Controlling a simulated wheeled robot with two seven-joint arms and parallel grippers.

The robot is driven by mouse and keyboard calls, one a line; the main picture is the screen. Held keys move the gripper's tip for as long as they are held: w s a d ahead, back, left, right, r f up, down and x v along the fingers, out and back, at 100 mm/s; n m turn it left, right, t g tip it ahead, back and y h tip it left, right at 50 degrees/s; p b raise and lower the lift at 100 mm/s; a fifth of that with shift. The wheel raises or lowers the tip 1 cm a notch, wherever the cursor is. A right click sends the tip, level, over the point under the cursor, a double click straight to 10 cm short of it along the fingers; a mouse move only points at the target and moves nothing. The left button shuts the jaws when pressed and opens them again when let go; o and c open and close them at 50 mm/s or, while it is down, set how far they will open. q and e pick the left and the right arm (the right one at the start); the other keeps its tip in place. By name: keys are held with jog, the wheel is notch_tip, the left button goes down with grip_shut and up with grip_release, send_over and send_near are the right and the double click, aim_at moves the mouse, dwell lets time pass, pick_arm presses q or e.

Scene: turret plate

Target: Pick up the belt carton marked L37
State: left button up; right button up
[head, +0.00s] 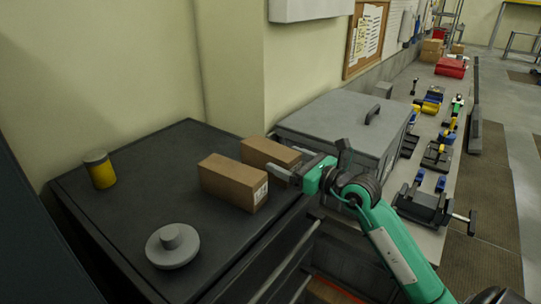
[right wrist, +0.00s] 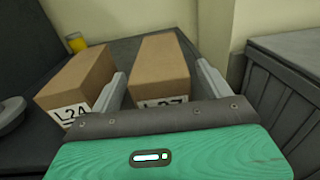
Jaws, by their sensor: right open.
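Two brown cartons lie side by side on a black cabinet top. The carton at the back (head: 268,153) has a partly hidden label ending in 7 in the right wrist view (right wrist: 160,68), which fits L37. The other carton (head: 228,180) reads L24 in the right wrist view (right wrist: 75,82). My right gripper (head: 288,164) is open at the near end of the L37 carton. In the right wrist view its fingers stand either side of that carton, the left finger in the gap between cartons. Contact cannot be told. My left gripper is out of view.
A grey round knobbed plate (head: 172,247) and a yellow can with a grey lid (head: 100,170) stand on the black cabinet top (head: 135,205). A grey lidded chest (head: 335,122) is close to the right. A wall rises behind the cartons. A workbench with tools runs along the right.

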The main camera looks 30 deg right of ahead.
aim_at(278, 155)
jog(key=p+x, duration=0.1)
jog(key=x, duration=0.2)
jog(key=shift+w+r, duration=0.15)
jog(key=shift+w, duration=0.2)
jog(key=c, duration=1.3)
